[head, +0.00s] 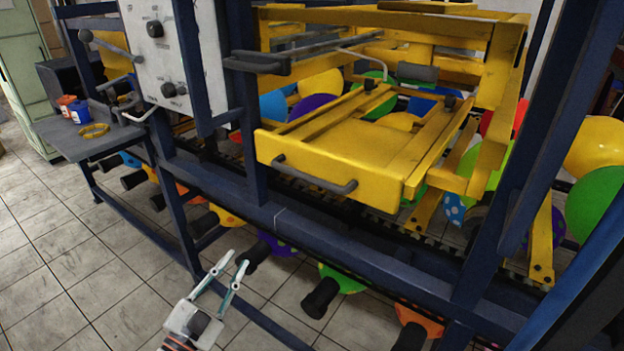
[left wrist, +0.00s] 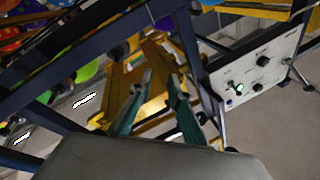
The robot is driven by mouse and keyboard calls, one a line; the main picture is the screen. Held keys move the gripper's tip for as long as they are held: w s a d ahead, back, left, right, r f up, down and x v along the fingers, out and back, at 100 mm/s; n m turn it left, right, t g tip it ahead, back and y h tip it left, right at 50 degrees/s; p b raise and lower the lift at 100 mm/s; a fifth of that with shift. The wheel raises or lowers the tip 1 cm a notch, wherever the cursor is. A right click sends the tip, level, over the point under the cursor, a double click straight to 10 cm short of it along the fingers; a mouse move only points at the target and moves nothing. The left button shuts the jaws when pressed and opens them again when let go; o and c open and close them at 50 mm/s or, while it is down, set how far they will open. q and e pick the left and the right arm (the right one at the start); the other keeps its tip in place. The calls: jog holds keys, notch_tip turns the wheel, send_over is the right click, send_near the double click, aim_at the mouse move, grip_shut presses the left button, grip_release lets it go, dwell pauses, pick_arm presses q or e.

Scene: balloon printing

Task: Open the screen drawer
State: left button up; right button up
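The screen drawer (head: 340,150) is a yellow flat frame in the blue machine, with its solid front panel toward me. A dark grey bar handle (head: 312,177) is on its front. The drawer front stands out near the machine's front rail; how far it is pulled out is hard to tell. My left gripper (head: 236,260) is below and left of the handle, apart from it, in front of the lower rail. Its fingers are parted with nothing between them. In the left wrist view the fingers (left wrist: 160,78) point toward yellow framework (left wrist: 150,105). My right gripper is not in view.
The machine's blue frame rail (head: 290,222) runs between my left gripper and the drawer. A white control panel (head: 172,55) with knobs is left of the drawer. A side shelf (head: 75,135) holds small bottles and a yellow ring. Coloured balloons fill the machine. Tiled floor is clear at left.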

pick_arm(q)
jog(key=w+d+r+m+g+h, duration=0.1)
jog(key=d+r+m+g+h, duration=0.1)
jog(key=r+m+h, duration=0.3)
jog(key=w+d+r+m+g+h, duration=0.1)
jog(key=d+r+m+h, duration=0.25)
jog(key=r, duration=0.25)
jog(key=m+g+h, duration=0.2)
jog(key=m+g, duration=1.1)
jog(key=m, duration=0.2)
send_near(310, 179)
jog(key=d, duration=0.2)
jog(key=shift+w+d+r, duration=0.1)
jog(key=shift+w+d, duration=0.4)
jog(key=shift+d, duration=0.2)
jog(key=d, duration=0.4)
jog(key=w+d, duration=0.1)
jog(key=d, duration=0.1)
jog(key=shift+d+r+p, duration=0.25)
jog(key=shift+r+p, duration=0.05)
jog(key=shift+r, duration=0.1)
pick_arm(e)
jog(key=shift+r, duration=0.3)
pick_arm(q)
jog(key=shift+c, duration=0.4)
grip_shut()
